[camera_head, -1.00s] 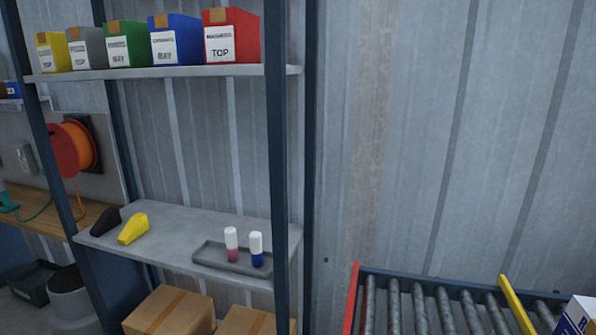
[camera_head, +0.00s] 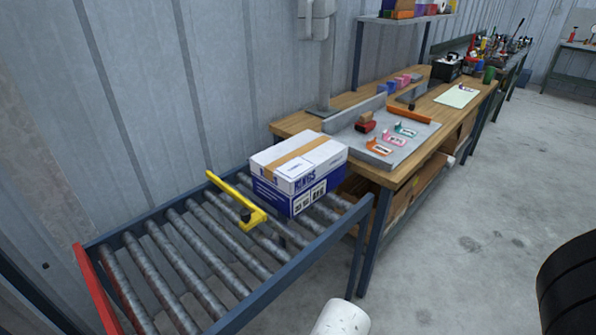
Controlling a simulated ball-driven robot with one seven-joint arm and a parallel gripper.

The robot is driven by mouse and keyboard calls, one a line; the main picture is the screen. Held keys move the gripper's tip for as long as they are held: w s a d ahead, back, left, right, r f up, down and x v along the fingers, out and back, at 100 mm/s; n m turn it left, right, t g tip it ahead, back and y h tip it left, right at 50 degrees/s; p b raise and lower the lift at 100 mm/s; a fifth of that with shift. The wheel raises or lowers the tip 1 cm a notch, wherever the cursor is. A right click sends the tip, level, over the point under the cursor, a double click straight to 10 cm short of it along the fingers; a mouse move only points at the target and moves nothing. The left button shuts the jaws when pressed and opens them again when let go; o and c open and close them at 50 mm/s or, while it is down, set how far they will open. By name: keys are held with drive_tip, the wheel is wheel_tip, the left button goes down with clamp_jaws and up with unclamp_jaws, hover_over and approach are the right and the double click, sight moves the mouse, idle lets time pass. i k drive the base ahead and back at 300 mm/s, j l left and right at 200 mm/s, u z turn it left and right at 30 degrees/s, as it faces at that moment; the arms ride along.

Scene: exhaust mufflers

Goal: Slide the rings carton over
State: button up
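The rings carton (camera_head: 299,174) is a white and blue box with a tan tape strip and "RINGS" printed on its side. It sits upright on the right end of the roller conveyor (camera_head: 190,262), close to the wooden workbench. A yellow bar (camera_head: 236,198) lies across the rollers just left of the carton. Whether the bar touches the carton I cannot tell. My gripper is not in view. A white rounded piece (camera_head: 341,318) at the bottom edge may be part of my arm.
The wooden workbench (camera_head: 455,108) beyond the carton carries a grey plate (camera_head: 411,134) with small tagged items. A red end stop (camera_head: 95,290) closes the conveyor's left end. Black tyres (camera_head: 568,285) stand at the right edge. The concrete floor between is clear.

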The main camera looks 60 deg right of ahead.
sight(291, 176)
drive_tip(key=l, duration=0.55)
drive_tip(key=k+l+u, duration=0.1)
drive_tip(key=l, duration=0.45)
drive_tip(key=k+l+u, duration=0.1)
drive_tip(key=l, duration=0.4)
